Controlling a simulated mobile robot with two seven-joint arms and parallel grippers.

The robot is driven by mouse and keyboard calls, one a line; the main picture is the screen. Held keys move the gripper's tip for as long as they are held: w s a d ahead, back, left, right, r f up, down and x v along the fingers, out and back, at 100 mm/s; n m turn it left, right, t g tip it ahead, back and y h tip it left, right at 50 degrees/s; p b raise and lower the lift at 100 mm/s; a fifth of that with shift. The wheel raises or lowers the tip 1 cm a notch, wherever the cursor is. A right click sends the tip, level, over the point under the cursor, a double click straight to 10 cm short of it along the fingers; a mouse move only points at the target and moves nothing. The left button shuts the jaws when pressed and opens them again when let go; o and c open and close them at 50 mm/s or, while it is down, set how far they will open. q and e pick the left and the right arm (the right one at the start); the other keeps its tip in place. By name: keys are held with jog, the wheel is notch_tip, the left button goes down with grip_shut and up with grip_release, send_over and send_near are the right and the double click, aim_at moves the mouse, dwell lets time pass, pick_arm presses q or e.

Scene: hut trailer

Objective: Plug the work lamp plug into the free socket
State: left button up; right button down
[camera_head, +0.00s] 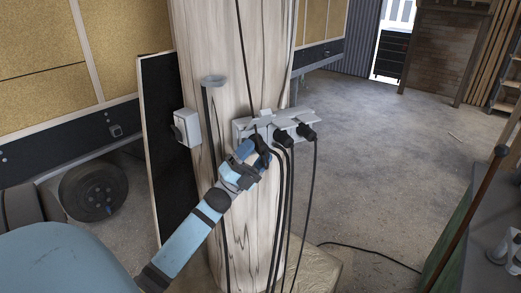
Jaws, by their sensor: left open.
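A grey socket strip (246,126) is fixed to a pale wooden post (225,60). Two black plugs, a middle one (283,138) and a right one (307,131), sit in the strip with cables hanging down. Another black plug (260,143) shows at the left part of the strip, right at my left gripper (254,151). My blue left gripper is open at this plug; its fingers partly hide it, and I cannot tell whether they touch it or how deep the plug sits. Which plug is the work lamp's cannot be told. My right gripper is not in view.
A small grey box (187,127) is on the post's left side, beside a dark panel (167,150). Several black cables (288,210) hang in front of the post. A green-sided bench (460,225) stands at the right. The concrete floor (385,150) behind is mostly clear.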

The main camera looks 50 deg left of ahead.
pick_arm(q)
jog(key=b+v, duration=0.2)
jog(key=v, duration=0.9)
jog(key=shift+s+f+y, duration=0.25)
jog(key=shift+f+y, duration=0.05)
jog(key=shift+f, duration=0.05)
jog(key=shift+a, duration=0.1)
